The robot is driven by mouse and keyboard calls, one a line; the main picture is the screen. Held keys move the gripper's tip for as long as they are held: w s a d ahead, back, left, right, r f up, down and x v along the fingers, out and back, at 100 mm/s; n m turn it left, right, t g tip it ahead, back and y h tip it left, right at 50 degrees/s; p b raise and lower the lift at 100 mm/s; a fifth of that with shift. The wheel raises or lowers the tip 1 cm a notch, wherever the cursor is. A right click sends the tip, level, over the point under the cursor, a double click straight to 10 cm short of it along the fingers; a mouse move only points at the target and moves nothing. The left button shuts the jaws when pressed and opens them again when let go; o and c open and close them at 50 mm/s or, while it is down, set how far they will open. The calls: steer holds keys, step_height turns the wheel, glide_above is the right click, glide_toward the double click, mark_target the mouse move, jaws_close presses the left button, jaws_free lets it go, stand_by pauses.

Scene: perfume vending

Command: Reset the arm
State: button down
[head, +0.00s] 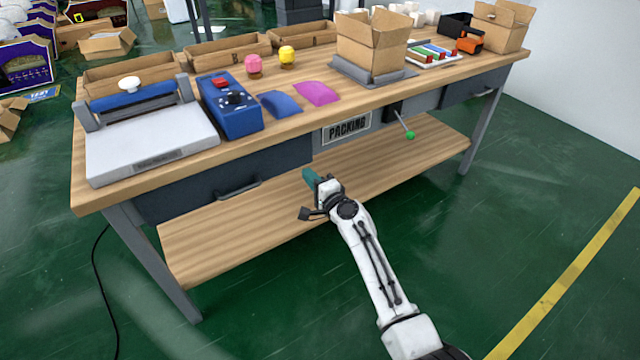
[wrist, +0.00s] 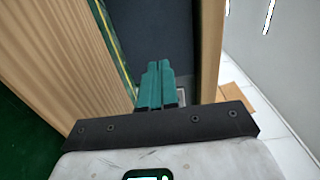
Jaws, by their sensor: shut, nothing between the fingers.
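My white arm reaches forward from the bottom of the head view. My gripper (head: 309,174), with teal fingers, is in front of the packing bench (head: 150,190), by the dark drawer front and above the lower wooden shelf. In the wrist view the two teal fingers (wrist: 157,68) are together, with nothing between them. In that view wooden surfaces of the bench lie on both sides of the fingers, with a dark panel beyond them. I cannot tell whether the fingertips touch the bench.
On the benchtop stand a sealing machine (head: 150,125), a blue control box (head: 229,106), pink (head: 253,65) and yellow bottles (head: 286,57), and an open cardboard box (head: 372,42). A green-tipped lever (head: 410,135) sticks out from the bench front. Green floor (head: 520,220) is clear to the right.

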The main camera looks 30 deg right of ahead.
steer(key=s+a+f+n+g+y, duration=0.25)
steer(key=s+a+f+n, duration=0.2)
steer(key=s, duration=0.45)
steer(key=s+a+f+n+g+y, duration=0.2)
steer(key=s+a+f+n+g, duration=0.25)
steer(key=s, duration=0.45)
steer(key=s+f+n+g+h, duration=0.15)
steer(key=s+n+g, duration=0.5)
steer(key=s, duration=0.95)
steer(key=s+d+r+n+g+h, duration=0.1)
steer(key=s+r+g+h, duration=0.1)
steer(key=s, duration=0.5)
steer(key=s+d+r+n+g+h, duration=0.1)
steer(key=s+d, duration=0.1)
steer(key=s, duration=0.4)
step_height(320, 180, up, 13)
steer(key=p, duration=1.3)
steer(key=shift+s+f, duration=0.15)
steer(key=shift+s, duration=0.25)
steer(key=shift+d+g, duration=0.1)
steer(key=shift+g, duration=0.15)
